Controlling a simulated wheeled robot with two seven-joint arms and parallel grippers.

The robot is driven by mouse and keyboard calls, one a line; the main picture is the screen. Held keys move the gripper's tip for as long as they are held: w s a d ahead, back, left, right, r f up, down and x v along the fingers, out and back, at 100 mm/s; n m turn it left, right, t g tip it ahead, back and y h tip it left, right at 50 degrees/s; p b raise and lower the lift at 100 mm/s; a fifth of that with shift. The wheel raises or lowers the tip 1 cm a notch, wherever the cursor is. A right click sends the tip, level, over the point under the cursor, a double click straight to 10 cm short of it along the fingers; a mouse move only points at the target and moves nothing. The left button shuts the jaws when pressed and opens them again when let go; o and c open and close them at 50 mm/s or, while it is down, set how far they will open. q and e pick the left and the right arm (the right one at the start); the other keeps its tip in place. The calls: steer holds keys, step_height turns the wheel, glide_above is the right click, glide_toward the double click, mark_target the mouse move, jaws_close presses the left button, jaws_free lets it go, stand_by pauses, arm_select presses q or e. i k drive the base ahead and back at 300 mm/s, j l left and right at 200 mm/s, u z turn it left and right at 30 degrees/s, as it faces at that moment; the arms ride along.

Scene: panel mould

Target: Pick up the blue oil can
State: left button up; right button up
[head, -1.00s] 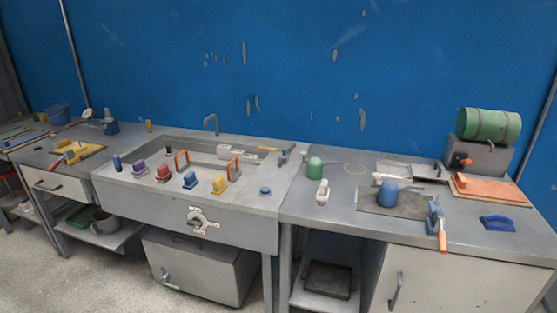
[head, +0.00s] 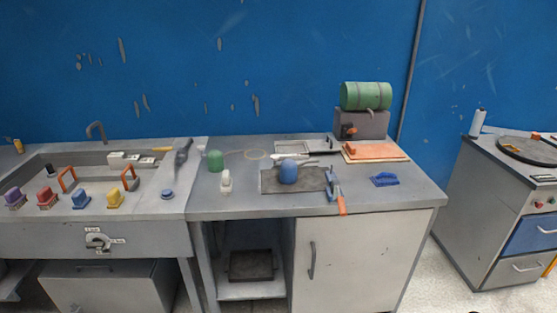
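The blue oil can (head: 288,172) has a rounded body and a thin pale spout pointing to the right. It stands upright on a dark mat (head: 268,182) on the grey bench top, right of the middle of the head view. A similar green can (head: 215,160) stands to its left, near the sink edge. Neither of my grippers shows in the head view, and nothing is seen touching the blue oil can.
A clamp-like tool with an orange handle (head: 341,204) lies right of the mat. A blue brush-like item (head: 384,179), an orange board (head: 374,152) and a green drum (head: 366,96) are further right. A white bottle (head: 226,181) stands left. Floor shows right of the bench.

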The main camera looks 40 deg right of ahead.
mark_target(288, 168)
steer(key=z, duration=1.25)
steer(key=u, duration=0.3)
steer(key=i+l+u, duration=0.2)
steer(key=u, duration=0.2)
steer(key=i+l+u, duration=0.15)
steer(key=u, duration=0.3)
steer(key=i+l+u, duration=0.1)
steer(key=l+u, duration=0.3)
